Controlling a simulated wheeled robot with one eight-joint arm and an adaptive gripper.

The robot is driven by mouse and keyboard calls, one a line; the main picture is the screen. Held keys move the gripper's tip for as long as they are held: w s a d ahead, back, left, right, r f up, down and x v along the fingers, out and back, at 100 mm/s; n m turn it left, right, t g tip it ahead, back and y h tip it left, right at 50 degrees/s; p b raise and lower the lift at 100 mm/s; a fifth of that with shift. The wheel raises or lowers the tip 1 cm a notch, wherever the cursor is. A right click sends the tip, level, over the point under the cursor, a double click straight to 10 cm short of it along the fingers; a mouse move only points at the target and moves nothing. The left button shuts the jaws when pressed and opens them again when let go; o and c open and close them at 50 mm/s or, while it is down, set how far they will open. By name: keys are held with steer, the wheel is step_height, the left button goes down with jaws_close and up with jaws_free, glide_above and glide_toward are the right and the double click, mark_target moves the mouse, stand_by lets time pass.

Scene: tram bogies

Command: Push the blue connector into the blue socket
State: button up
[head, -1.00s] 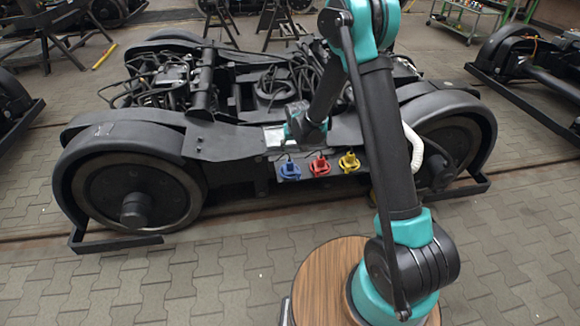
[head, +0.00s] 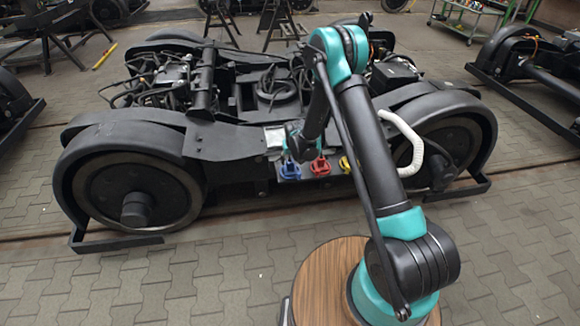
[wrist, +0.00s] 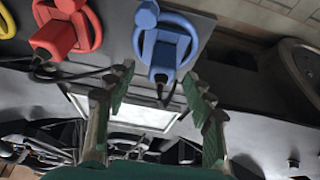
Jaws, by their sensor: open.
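The blue connector (wrist: 160,60) is a boxy blue plug with a black cable, at the top centre of the wrist view. It sits at the ring-shaped blue socket (wrist: 189,41); how deep it sits, I cannot tell. In the head view the blue socket (head: 290,172) is the leftmost of the coloured fittings on the bogie's side. My gripper (wrist: 158,80) is open and empty. Its two fingers point at the blue connector, one to either side of its cable end, with no clear contact. In the head view my gripper (head: 294,153) is just above the blue fitting, partly hidden by my wrist.
A red connector and socket (head: 320,166) stand close to the right of the blue one. A yellow one (head: 345,164) is farther right, partly behind my arm. A pale plate (head: 274,137) lies above them on the black bogie frame (head: 235,142). Paved floor in front is clear.

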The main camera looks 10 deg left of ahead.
mark_target(290, 162)
steer(key=shift+f, duration=0.1)
steer(key=shift+x, duration=2.55)
steer(key=shift+a, duration=0.15)
jaws_close()
step_height(290, 162, up, 20)
